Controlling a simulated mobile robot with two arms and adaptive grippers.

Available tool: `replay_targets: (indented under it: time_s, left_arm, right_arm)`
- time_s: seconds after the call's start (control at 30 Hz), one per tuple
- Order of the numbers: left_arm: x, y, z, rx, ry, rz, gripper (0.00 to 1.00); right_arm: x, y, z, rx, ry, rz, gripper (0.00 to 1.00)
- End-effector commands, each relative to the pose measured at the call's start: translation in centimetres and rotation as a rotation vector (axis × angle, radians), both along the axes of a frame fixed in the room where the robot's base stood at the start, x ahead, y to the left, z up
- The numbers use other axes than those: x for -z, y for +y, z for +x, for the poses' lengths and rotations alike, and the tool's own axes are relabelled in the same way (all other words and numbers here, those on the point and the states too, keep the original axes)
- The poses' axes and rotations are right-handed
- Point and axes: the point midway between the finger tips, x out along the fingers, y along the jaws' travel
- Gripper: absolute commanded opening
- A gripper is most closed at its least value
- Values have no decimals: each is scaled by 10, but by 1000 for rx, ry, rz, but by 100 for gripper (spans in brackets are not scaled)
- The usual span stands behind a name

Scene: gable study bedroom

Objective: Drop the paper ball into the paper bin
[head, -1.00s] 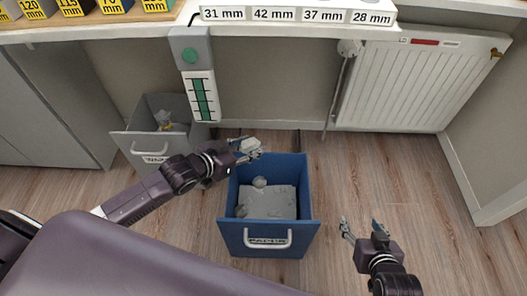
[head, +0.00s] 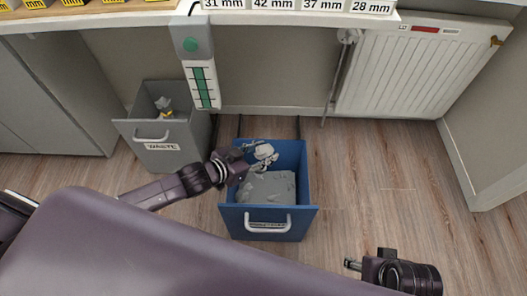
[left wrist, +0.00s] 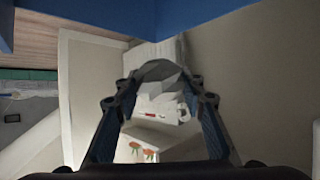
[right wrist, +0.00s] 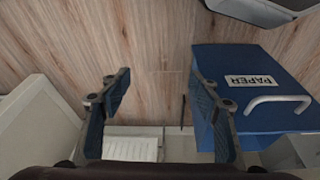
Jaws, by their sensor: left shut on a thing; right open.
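The blue paper bin (head: 229,216) stands on the floor in the middle of the head view, with grey crumpled paper (head: 268,187) inside. My left gripper (head: 258,157) is shut on the whitish paper ball (head: 264,152) and holds it over the bin's back left part. In the left wrist view the paper ball (left wrist: 160,95) sits between the two fingers. My right gripper (right wrist: 160,95) is open and empty; the blue bin (right wrist: 235,65), labelled PAPER, shows to its right in that view. In the head view the right gripper (head: 352,265) is low at the right, beyond the bin's right side.
A grey waste bin (head: 162,141) with some contents stands left of the blue bin. A desk edge (head: 130,20) runs across the top, with a grey unit with a green scale (head: 202,80) hanging below it. A radiator (head: 415,75) is at the right wall. Floor right of the bin is clear.

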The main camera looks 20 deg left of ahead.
Motion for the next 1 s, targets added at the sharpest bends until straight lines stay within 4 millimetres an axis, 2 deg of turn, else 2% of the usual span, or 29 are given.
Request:
replay_targets:
  time_s: [0.13, 0.2, 0.33, 0.37, 0.7, 1.0]
  left_arm:
    - [7, 0, 0, 0, 0, 1, 24]
    - [21, 0, 0, 1, -1, 2, 24]
    - [32, 0, 0, 1, -2, 2, 24]
    - [28, 0, 0, 1, -2, 1, 24]
    - [35, 0, 0, 0, 0, 1, 24]
    - [41, 0, 0, 0, 0, 1, 24]
  right_arm:
    - [-21, -1, -4, 1, -16, 1, 57]
    - [-17, -2, -7, 2, -19, 1, 57]
    - [-22, -2, -10, 2, -33, 2, 57]
    - [-26, 0, -4, 0, -53, 6, 57]
    - [-40, 14, 47, -16, -254, 49, 57]
    - [-59, 27, 85, -28, -424, 85, 57]
